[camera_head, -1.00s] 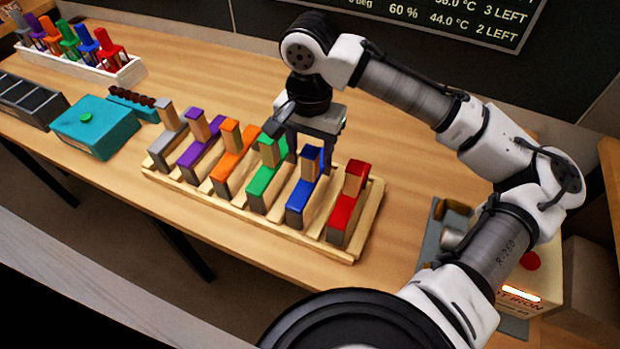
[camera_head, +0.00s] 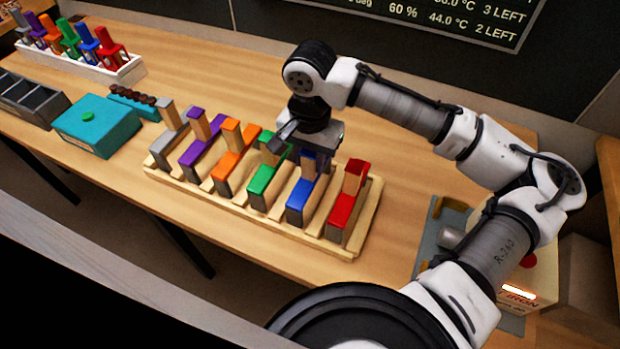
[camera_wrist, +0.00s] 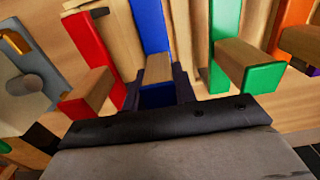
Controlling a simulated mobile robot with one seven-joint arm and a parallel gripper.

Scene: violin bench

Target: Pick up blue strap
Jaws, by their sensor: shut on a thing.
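The blue strap (camera_head: 300,204) stands in the wooden rack (camera_head: 255,229), between the green strap (camera_head: 265,183) and the red strap (camera_head: 344,212). It has a blue body and a wooden upright with a blue end. My gripper (camera_head: 313,160) is at the top of this upright and partly hides it. In the wrist view, the blue strap (camera_wrist: 150,28) runs up from the jaws. Its upright's blue end (camera_wrist: 157,96) sits between my dark fingers (camera_wrist: 158,92), which are shut on it. The strap's body still appears seated in its slot.
Orange, purple and grey straps fill the rack's left side. A teal box (camera_head: 96,127) and a white holder (camera_head: 128,72) with several coloured tools stand farther left. A grey tray (camera_head: 444,224) with parts lies to the right. The table behind the rack is mostly clear.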

